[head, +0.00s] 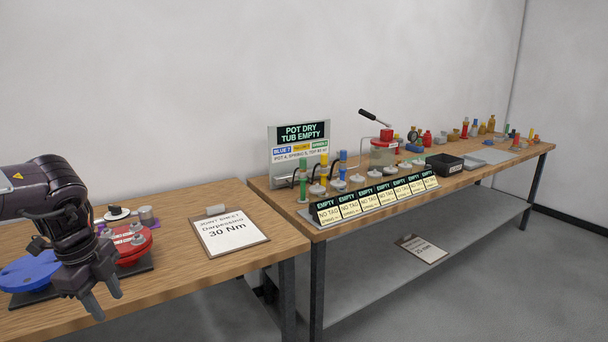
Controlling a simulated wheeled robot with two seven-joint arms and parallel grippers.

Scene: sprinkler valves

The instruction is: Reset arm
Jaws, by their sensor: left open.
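My left gripper (107,302) hangs at the lower left in the head view, over the front edge of the near wooden table (185,271). Its two fingers point down and stand apart, with nothing seen between them. My left arm (45,188) comes in from the left edge and passes in front of a blue round part (28,271) and a red flanged part (134,241). Both are partly hidden by it. My right gripper is not in view.
A clipboard sheet (229,232) reading 30 Nm lies on the near table. The far bench (465,176) holds a sign (301,147), a row of "EMPTY" tags (373,199), a black tray (444,162) and several fittings. Another sheet (421,249) lies below on the lower shelf.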

